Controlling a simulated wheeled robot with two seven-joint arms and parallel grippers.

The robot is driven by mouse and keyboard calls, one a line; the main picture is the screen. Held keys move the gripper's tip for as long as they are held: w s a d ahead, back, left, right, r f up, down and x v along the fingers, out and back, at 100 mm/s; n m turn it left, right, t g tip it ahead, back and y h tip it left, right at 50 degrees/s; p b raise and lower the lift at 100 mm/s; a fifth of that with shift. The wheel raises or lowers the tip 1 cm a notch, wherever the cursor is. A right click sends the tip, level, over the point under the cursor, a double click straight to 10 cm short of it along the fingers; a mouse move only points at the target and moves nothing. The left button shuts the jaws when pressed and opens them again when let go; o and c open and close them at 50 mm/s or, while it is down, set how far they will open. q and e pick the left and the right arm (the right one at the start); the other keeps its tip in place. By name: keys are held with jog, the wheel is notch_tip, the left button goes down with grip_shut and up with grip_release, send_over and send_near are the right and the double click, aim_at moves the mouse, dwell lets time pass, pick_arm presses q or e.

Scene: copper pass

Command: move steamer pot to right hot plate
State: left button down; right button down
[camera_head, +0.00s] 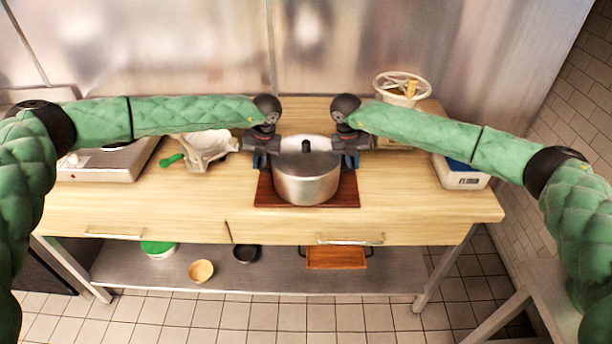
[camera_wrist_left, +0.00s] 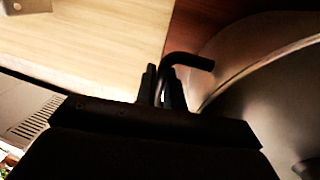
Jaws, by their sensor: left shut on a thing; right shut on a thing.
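The steamer pot (camera_head: 306,185) is a silver metal pot with a lid and a dark knob. It stands upright on a reddish-brown board (camera_head: 344,200) in the middle of the table in the head view. My left gripper (camera_head: 268,158) is at the pot's left side and shut on its left handle. In the left wrist view the fingers (camera_wrist_left: 163,88) close around the dark bent handle (camera_wrist_left: 190,61) beside the pot wall (camera_wrist_left: 265,90). My right gripper (camera_head: 346,158) is at the pot's right side, shut on the other handle, which is mostly hidden. A hot plate (camera_head: 108,165) sits at the table's left end.
A white appliance with a display (camera_head: 462,176) stands at the right end of the table. A pale bowl-like item (camera_head: 208,146) with a green-handled tool lies left of the pot. A round-topped device (camera_head: 402,88) stands behind my right arm. Bare wood (camera_head: 405,190) lies right of the board.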

pick_arm(q)
jog(key=shift+a+r, duration=0.1)
jog(key=shift+r, duration=0.05)
pick_arm(e)
jog(key=shift+r, duration=0.1)
